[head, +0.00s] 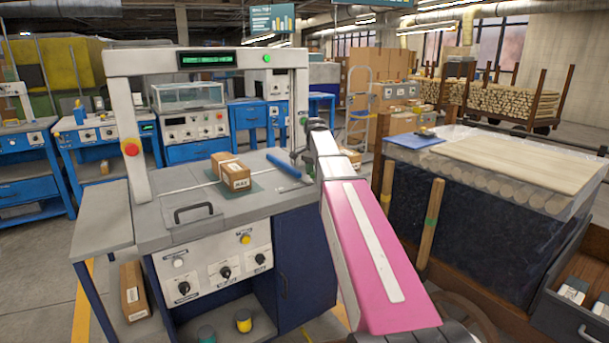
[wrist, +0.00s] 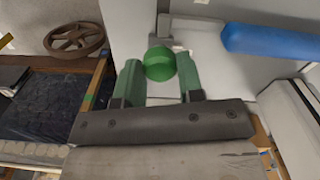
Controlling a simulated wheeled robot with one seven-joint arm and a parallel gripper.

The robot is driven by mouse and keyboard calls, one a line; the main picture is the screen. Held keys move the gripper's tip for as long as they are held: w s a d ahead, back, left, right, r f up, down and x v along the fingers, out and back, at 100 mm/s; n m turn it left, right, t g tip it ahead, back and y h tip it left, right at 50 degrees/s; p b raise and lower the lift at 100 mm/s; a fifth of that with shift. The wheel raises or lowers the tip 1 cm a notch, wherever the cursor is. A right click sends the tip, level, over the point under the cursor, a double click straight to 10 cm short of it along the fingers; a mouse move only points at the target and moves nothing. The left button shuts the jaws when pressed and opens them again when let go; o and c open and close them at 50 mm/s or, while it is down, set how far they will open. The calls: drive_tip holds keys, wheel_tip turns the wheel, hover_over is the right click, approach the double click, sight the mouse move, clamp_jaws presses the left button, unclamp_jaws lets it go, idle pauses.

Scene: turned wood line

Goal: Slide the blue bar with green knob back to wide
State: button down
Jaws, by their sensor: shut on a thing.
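The blue bar (head: 284,165) lies on the right part of the grey machine table (head: 170,228), close to the right post of the frame. In the wrist view the bar (wrist: 270,43) shows at the upper right. The round green knob (wrist: 160,62) sits between the two green fingers of my gripper (wrist: 159,70), which is shut on it. In the head view I cannot make out the knob beside my pink and white arm. The bar's link to the knob is only partly visible.
A grey and white frame (head: 129,125) with a red button arches over the table. A black handle (head: 193,212) is at the front.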

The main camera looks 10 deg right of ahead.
drive_tip(key=shift+w+d, duration=0.3)
drive_tip(key=shift+d, duration=0.3)
drive_tip(key=shift+w+d, duration=0.25)
drive_tip(key=shift+d, duration=0.3)
drive_tip(key=c, duration=0.8)
unclamp_jaws()
drive_tip(key=shift+d, duration=0.15)
drive_tip(key=shift+o, duration=0.2)
drive_tip(key=shift+r, duration=0.1)
wheel_tip(320, 180, up, 11)
drive_tip(key=shift+s+f, duration=0.1)
drive_tip(key=shift+f, duration=0.1)
